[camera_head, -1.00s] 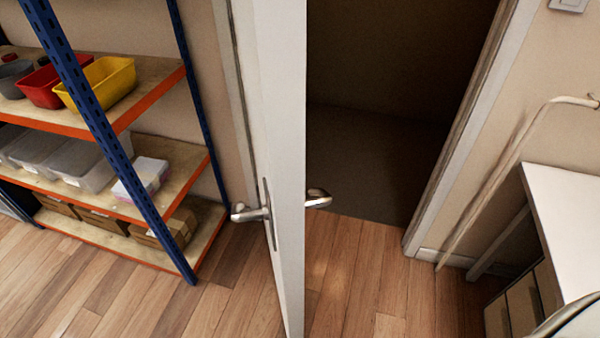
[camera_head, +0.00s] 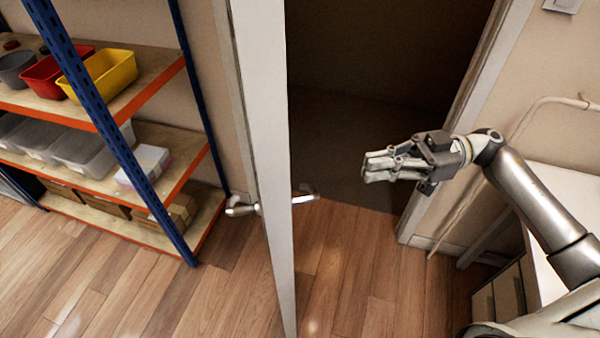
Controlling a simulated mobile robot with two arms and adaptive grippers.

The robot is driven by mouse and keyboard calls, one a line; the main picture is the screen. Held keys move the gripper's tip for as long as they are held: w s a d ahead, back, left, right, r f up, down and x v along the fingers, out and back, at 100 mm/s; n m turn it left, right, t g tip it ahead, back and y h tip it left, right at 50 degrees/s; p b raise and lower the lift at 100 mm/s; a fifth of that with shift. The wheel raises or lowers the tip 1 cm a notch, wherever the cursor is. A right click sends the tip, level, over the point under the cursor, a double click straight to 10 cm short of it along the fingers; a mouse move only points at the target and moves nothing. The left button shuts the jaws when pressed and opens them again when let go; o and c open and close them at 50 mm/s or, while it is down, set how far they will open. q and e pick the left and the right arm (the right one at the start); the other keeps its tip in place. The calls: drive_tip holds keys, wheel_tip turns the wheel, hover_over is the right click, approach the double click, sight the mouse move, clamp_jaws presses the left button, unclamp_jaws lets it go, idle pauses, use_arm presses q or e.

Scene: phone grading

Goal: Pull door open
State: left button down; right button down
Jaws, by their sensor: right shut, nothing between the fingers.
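A white door (camera_head: 262,130) stands ajar, seen nearly edge-on in the middle of the view. Its metal lever handles show on both sides, the left handle (camera_head: 240,206) and the right handle (camera_head: 305,195). My right gripper (camera_head: 372,168) is in front of the dark doorway (camera_head: 350,120), right of the door and above the right handle. It is shut and empty, pointing left, and touches neither the door nor the handle. My left gripper is not in the view.
A shelf rack with blue posts (camera_head: 110,140) stands at the left, holding yellow (camera_head: 105,75), red and clear bins. A white desk (camera_head: 560,190) with drawers is at the right, beside the door frame (camera_head: 470,120). Wooden floor (camera_head: 350,280) is clear in front of the doorway.

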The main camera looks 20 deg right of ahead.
drive_tip(key=a+p, duration=0.1)
drive_tip(key=a, duration=0.3)
drive_tip(key=a+p, duration=0.2)
drive_tip(key=a, duration=0.2)
drive_tip(key=w+a+p, duration=0.1)
drive_tip(key=a, duration=0.4)
drive_tip(key=shift+r, duration=0.15)
drive_tip(key=shift+a, duration=0.35)
